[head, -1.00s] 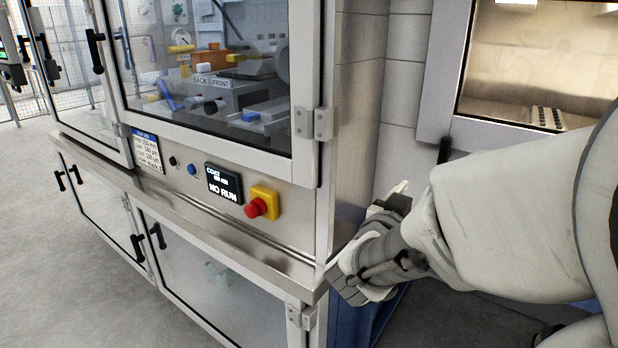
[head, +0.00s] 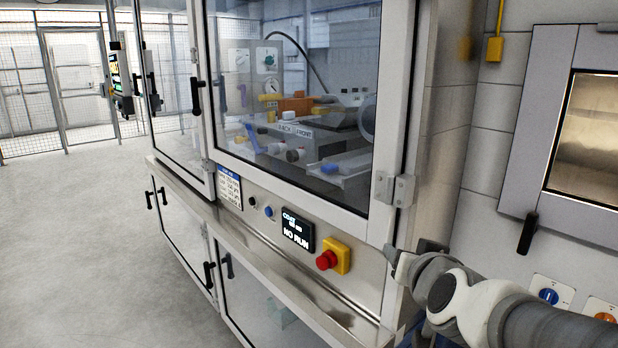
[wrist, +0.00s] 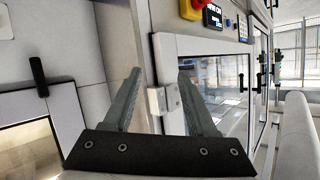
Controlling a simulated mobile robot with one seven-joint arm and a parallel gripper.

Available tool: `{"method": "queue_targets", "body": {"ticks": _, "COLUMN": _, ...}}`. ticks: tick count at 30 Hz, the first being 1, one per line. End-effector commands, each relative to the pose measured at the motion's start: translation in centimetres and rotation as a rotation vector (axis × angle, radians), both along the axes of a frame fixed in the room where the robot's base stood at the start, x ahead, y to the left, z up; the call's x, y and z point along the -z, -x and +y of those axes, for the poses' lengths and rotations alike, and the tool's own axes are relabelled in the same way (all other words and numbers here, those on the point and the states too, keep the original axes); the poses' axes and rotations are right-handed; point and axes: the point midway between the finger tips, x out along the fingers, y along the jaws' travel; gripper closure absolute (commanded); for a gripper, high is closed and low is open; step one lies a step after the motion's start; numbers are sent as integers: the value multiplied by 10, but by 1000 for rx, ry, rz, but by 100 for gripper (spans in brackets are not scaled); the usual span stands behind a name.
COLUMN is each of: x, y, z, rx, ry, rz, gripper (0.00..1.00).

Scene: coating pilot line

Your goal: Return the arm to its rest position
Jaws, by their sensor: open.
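My gripper (wrist: 160,72) shows in the wrist view with its two grey fingers spread apart and nothing between them. Behind the fingers is the framed glass door (wrist: 218,85) of the coating cabinet, with its hinge seen between them. In the head view my arm comes in from the lower right, with its end beside the cabinet's right corner. The fingers are hard to make out there. I cannot tell whether they touch the cabinet.
The coating cabinet's glass door (head: 300,185) is shut. A red stop button (head: 327,260) and a display (head: 298,233) reading NO RUN are on its front. A wall oven (head: 540,120) stands at the right. Open floor (head: 80,230) lies at the left.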

Motion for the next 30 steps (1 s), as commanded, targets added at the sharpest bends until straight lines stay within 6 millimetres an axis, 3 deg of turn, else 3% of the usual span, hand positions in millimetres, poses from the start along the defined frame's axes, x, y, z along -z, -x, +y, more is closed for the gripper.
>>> {"method": "queue_targets", "body": {"ticks": 1, "x": -10, "y": 9, "z": 10, "rx": -47, "ry": -5, "rz": 35, "gripper": 43}}
{"method": "queue_targets", "body": {"ticks": 8, "x": -9, "y": 69, "z": 40, "rx": -219, "ry": 28, "rz": 286, "gripper": 43}}
{"method": "queue_targets", "body": {"ticks": 15, "x": -5, "y": 141, "z": 33, "rx": -247, "ry": 111, "rz": 558, "gripper": 43}}
{"method": "queue_targets", "body": {"ticks": 18, "x": -4, "y": 161, "z": 27, "rx": -233, "ry": 136, "rz": 632, "gripper": 43}}
{"method": "queue_targets", "body": {"ticks": 22, "x": -3, "y": 175, "z": 22, "rx": -219, "ry": 154, "rz": 682, "gripper": 43}}
{"method": "queue_targets", "body": {"ticks": 27, "x": -2, "y": 177, "z": 21, "rx": -217, "ry": 156, "rz": 692, "gripper": 43}}
{"method": "queue_targets", "body": {"ticks": 30, "x": -2, "y": 177, "z": 21, "rx": -217, "ry": 156, "rz": 691, "gripper": 50}}
